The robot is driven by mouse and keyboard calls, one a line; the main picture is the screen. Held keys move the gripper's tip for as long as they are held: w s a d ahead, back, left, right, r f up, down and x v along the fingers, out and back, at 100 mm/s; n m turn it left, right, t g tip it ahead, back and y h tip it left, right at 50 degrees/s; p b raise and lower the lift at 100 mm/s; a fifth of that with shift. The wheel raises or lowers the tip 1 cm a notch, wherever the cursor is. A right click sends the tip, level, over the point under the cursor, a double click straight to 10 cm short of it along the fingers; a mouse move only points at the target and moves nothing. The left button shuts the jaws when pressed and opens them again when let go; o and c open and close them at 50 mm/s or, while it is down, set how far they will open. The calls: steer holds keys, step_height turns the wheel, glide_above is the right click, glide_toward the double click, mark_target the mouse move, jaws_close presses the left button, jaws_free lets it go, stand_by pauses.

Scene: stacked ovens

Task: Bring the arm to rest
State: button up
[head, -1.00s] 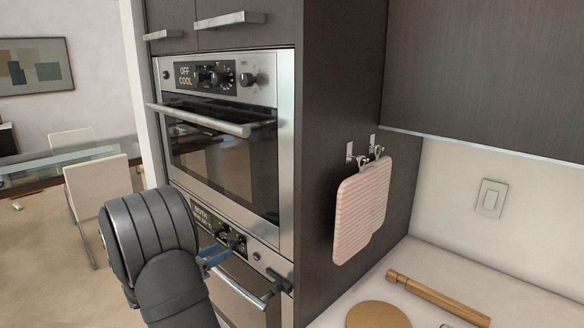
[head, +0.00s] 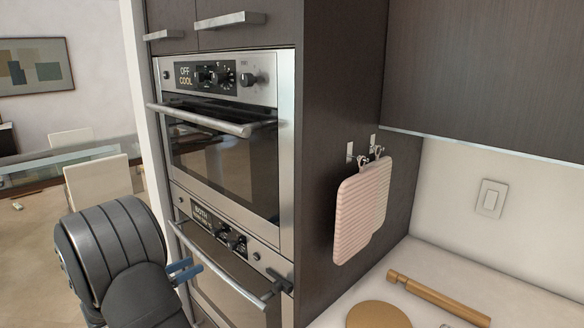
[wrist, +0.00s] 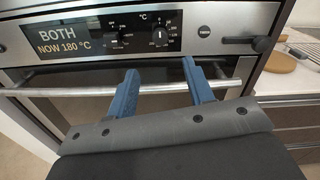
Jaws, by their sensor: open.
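My gripper (head: 184,269) is in front of the lower oven, its two blue fingers apart with nothing between them. In the wrist view the fingers (wrist: 160,72) point at the lower oven's front and overlap its bar handle (wrist: 165,88); contact with the bar cannot be told. In the head view they show beside the left part of the lower handle (head: 222,270). The lower oven's display (wrist: 65,40) reads BOTH, NOW 180 °C. Its door looks shut.
The upper oven (head: 225,160) has its door shut and its display reads OFF, COOL. Pink oven mitts (head: 358,210) hang on the cabinet side. A rolling pin (head: 440,298) and a round board (head: 378,315) lie on the counter at right. Chairs and a glass table stand at left.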

mark_target(229, 247)
steer(key=x, duration=1.2)
steer(key=shift+d, duration=0.15)
steer(key=shift+m, duration=0.8)
steer(key=m, duration=0.3)
steer(key=shift+m, duration=0.4)
steer(key=m, duration=0.3)
steer(key=shift+m, duration=0.4)
steer(key=m, duration=0.4)
steer(key=shift+m, duration=0.4)
steer(key=m, duration=0.4)
steer(key=shift+o, duration=0.2)
